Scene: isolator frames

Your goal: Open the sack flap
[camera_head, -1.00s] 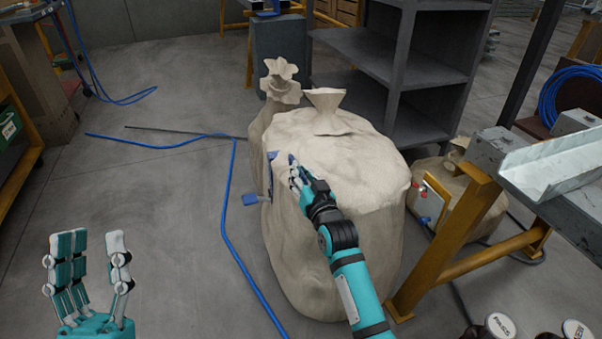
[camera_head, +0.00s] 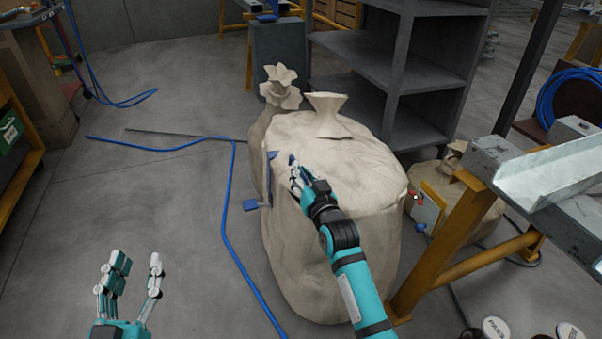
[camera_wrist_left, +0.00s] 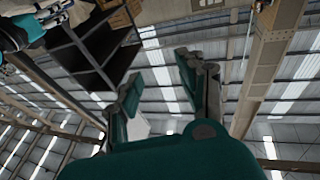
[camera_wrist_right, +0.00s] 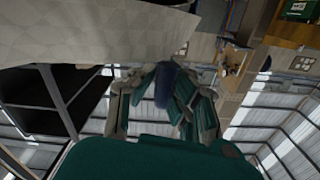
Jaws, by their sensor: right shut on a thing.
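A large beige sack (camera_head: 330,255) stands on the floor in the middle of the head view, its top gathered into a tied neck (camera_head: 326,112). Blue pieces (camera_head: 271,166) show at its upper left edge. My right gripper (camera_head: 296,172) is at the upper left part of the sack, shut on a small blue piece (camera_head: 292,159); a blue piece also shows between its fingers in the right wrist view (camera_wrist_right: 165,85). The fingers hide most of what they hold. My left gripper (camera_head: 135,275) is open and empty above the floor at the lower left.
A second tied sack (camera_head: 262,130) stands behind the large one. A smaller sack (camera_head: 470,205) lies to the right beside an orange frame (camera_head: 440,262). Grey shelves (camera_head: 400,70) stand behind. A blue hose (camera_head: 228,215) runs over the floor at left, which is mostly clear.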

